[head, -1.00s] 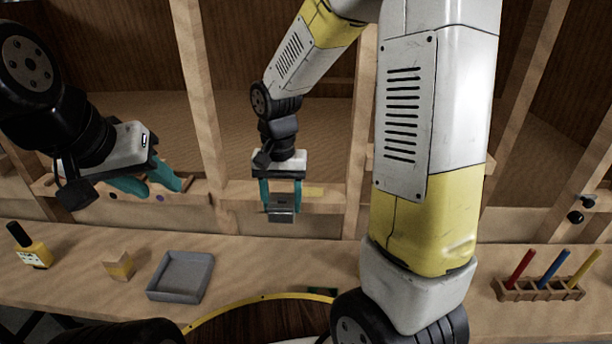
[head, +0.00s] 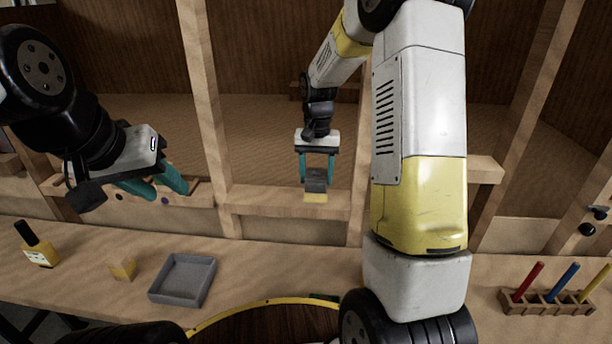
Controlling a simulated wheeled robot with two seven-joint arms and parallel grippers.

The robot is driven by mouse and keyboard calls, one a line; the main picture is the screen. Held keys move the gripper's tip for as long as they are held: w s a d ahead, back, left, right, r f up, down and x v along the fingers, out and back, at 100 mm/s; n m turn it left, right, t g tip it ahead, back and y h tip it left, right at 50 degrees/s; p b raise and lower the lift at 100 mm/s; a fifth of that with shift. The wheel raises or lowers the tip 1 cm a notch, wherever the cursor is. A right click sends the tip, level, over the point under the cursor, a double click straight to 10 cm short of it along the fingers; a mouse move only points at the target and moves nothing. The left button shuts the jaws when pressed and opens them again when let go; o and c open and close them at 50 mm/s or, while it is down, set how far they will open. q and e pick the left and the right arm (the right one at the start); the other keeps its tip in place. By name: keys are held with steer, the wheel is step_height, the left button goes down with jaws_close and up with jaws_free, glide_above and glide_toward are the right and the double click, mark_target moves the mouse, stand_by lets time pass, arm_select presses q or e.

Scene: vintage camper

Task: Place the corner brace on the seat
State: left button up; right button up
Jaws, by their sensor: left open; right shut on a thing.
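The corner brace (head: 316,186), a small dark grey metal piece, is between the teal fingers of my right gripper (head: 317,173), which is shut on it. The brace is over a yellow patch (head: 315,198) on the wooden cross rail (head: 260,201), which looks like the seat. The brace covers the back of the patch, and its front strip shows. I cannot tell whether the brace touches the rail. My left gripper (head: 157,188) is open and empty at the left, with its teal fingers apart in front of another rail.
Upright posts (head: 203,100) stand on both sides of the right gripper.

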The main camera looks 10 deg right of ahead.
mark_target(316, 186)
steer(key=shift+f, duration=1.7)
steer(key=shift+f, duration=0.2)
steer(key=o, duration=1.7)
steer(key=shift+c, duration=0.2)
step_height(316, 186, up, 12)
steer(key=shift+r, duration=0.2)
steer(key=s+a+r+n+t+y, duration=0.1)
steer(key=s+r+n+t, duration=0.1)
steer(key=s, duration=1)
steer(key=s+a+r+n+t+y, duration=0.1)
steer(key=s+r+t, duration=0.3)
steer(key=s, duration=0.8)
steer(key=shift+s+r+n, duration=0.15)
steer(key=shift+r+n, duration=0.25)
steer(key=shift+r, duration=0.9)
